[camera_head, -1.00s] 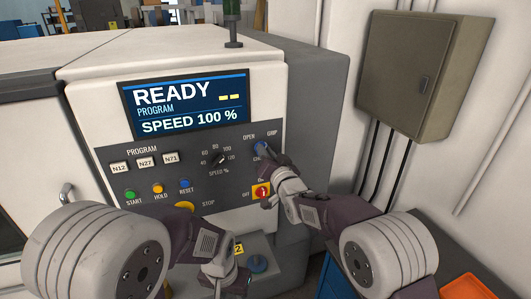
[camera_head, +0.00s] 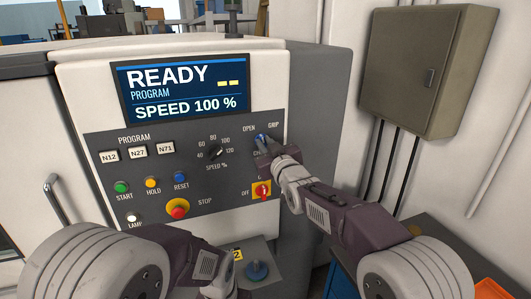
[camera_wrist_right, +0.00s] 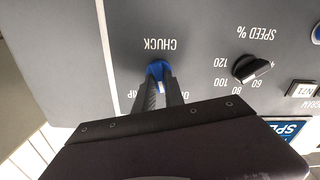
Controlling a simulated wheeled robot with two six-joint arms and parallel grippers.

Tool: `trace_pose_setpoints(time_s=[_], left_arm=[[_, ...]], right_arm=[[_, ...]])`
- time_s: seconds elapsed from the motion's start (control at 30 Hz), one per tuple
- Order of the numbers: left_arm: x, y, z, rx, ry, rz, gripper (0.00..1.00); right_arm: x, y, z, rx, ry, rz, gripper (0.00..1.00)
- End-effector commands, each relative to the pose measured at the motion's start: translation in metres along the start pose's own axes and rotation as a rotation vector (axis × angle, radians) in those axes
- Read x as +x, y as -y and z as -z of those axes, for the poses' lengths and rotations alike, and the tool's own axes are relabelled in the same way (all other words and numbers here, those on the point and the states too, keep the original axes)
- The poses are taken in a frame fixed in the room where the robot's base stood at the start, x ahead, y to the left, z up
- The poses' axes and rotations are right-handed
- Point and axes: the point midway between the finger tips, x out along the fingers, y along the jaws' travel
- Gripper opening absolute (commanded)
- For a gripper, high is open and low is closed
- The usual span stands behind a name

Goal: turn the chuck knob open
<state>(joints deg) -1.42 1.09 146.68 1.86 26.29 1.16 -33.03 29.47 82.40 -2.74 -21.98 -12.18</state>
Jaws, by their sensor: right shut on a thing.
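The chuck knob (camera_head: 261,138) is a small blue knob between the OPEN and GRIP labels on the machine's grey panel (camera_head: 110,190). My right gripper (camera_head: 263,143) is at the knob and covers part of it and of the CHUCK label below. In the right wrist view, which is upside down, the two dark fingers are shut on the blue chuck knob (camera_wrist_right: 158,69), and its white mark shows between them. My left arm comes in at the bottom left. The fingers of my left gripper are out of view below the bottom edge.
The screen (camera_head: 184,89) reads READY and SPEED 100 %. A black speed dial (camera_head: 216,152) is left of the chuck knob. A red and yellow switch (camera_head: 262,190) sits just below my right gripper. A red stop button (camera_head: 178,208) is lower left. A grey wall box (camera_head: 428,70) hangs right.

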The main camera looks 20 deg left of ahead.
Motion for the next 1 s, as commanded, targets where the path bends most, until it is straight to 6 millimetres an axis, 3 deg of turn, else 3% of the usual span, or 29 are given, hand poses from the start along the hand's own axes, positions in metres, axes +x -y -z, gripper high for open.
trace_pose_setpoints(time_s=[0.4,1.0], left_arm=[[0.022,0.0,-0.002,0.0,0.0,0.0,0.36],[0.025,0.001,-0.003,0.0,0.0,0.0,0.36]], right_arm=[[0.0,0.002,-0.005,-0.228,0.007,0.003,0.0],[0.0,0.002,-0.004,-0.285,0.009,0.004,0.0]])
